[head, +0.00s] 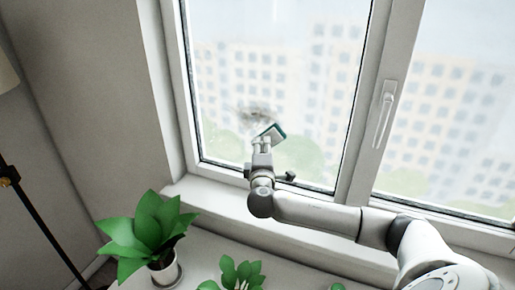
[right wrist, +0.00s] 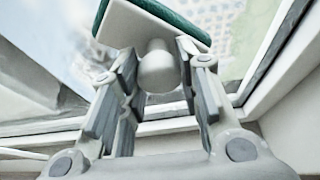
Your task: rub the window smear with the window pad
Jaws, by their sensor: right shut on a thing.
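The window pad (head: 274,133) is a small white block with a dark green face. It is held up close to the window glass, just below and right of the smear; I cannot tell whether it touches the glass. The smear (head: 250,113) is a grey-brown smudge on the left pane. My right gripper (head: 262,144) is shut on the pad. In the right wrist view the pad (right wrist: 150,22) has a round white knob (right wrist: 158,68) between the fingers, and its green face is turned toward the glass. My left gripper is not in view.
The window frame (head: 371,110) has a handle (head: 384,112) right of the left pane. A sill runs below the glass. A potted plant (head: 148,235) stands at the lower left, with a smaller plant (head: 240,272) beside it. A lamp stand (head: 40,225) is at the far left.

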